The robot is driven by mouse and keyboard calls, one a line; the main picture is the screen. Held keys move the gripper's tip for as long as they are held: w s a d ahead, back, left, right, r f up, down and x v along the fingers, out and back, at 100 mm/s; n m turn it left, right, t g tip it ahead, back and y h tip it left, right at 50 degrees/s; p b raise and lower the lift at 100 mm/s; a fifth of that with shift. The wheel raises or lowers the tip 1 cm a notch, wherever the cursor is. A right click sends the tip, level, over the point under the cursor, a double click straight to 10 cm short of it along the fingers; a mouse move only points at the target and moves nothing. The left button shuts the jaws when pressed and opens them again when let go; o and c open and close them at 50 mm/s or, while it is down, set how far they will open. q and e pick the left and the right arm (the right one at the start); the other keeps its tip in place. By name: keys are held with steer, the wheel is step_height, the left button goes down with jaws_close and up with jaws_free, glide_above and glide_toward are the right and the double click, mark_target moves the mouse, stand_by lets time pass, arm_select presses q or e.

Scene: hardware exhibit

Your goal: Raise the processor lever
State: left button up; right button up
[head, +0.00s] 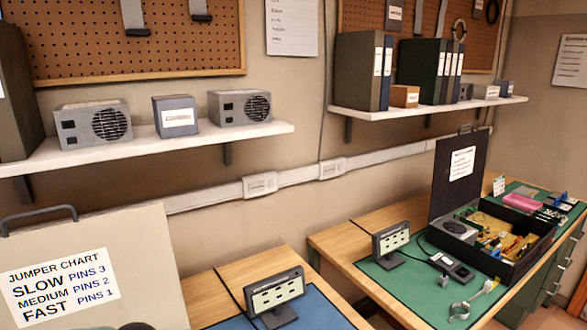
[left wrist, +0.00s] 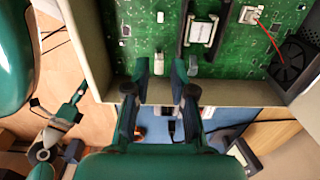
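In the left wrist view a green circuit board (left wrist: 130,25) lies inside a pale case (left wrist: 92,50). I cannot make out the lever for certain. My left gripper (left wrist: 161,72) is open and empty at the case's wall, with its fingertips over the board's edge. The fingers are apart from the processor, which is farther up the picture. What looks like my right gripper (left wrist: 62,136) is at the lower left, outside the case; its opening is unclear. Neither gripper shows clearly in the head view.
In the head view a raised lid with a jumper chart (head: 60,280) stands at the left. A small display (head: 275,295) is on the blue mat. An open black case (head: 495,235) is on the right bench. A fan (left wrist: 290,62) is at the board's right.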

arm_select(q)
steer(key=r+p, duration=0.1)
steer(key=r, duration=0.1)
steer(key=r+p, duration=0.1)
steer(key=shift+s+a+r+p, duration=0.25)
steer(key=shift+a+r+p, duration=0.05)
steer(key=shift+a+r, duration=0.1)
